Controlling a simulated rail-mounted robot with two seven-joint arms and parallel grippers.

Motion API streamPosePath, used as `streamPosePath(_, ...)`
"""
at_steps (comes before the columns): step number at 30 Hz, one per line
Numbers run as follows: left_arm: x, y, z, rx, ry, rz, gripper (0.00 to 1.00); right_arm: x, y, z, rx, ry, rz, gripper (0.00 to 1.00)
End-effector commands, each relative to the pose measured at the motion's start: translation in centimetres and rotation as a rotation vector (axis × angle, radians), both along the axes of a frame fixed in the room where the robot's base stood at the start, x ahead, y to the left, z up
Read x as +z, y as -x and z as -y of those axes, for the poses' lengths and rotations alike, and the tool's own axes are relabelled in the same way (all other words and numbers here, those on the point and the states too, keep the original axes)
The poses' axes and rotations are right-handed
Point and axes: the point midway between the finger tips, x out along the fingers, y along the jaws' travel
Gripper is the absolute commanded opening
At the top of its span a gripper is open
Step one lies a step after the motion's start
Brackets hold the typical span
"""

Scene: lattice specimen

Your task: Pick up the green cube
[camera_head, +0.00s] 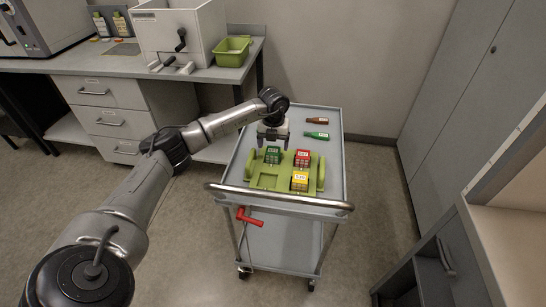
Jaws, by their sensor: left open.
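The green cube (272,155) sits in the back left part of a light green tray (267,180) on a grey cart. It has a pale label on top. My left gripper (273,143) is just above and behind the green cube, fingers pointing down, open. I cannot tell whether its fingers touch the cube. A red cube (302,159) sits to the right of the green cube in the tray, and a yellow cube (299,180) sits in front of the red one. My right gripper is not in view.
The cart (333,170) has a front handle rail (290,200). A brown bottle (317,121) and a green bottle (316,135) lie at its back right. A bench (120,65) with a green bin (232,50) stands at the left; cabinets (470,90) stand at the right.

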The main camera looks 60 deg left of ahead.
Motion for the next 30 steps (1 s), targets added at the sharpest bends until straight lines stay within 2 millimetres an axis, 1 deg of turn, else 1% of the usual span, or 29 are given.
streamPosePath(1,-1.0,0.0,0.0,0.000,0.000,-0.001,0.81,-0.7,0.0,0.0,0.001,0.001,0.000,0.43)
streamPosePath(3,-2.0,0.1,-0.1,-0.001,0.001,-0.001,0.81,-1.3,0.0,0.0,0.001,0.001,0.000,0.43)
streamPosePath(8,-3.9,0.1,-0.1,-0.001,0.002,-0.001,0.81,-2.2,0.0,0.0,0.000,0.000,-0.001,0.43)
streamPosePath(11,-4.3,0.1,-0.2,-0.001,0.001,0.001,0.81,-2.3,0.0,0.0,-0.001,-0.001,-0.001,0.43)
streamPosePath(17,-4.2,0.1,-0.2,0.000,0.001,0.001,0.80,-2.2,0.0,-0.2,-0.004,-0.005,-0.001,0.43)
streamPosePath(30,-4.2,0.1,-0.2,0.000,0.000,0.000,0.38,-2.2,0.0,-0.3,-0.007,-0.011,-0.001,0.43)
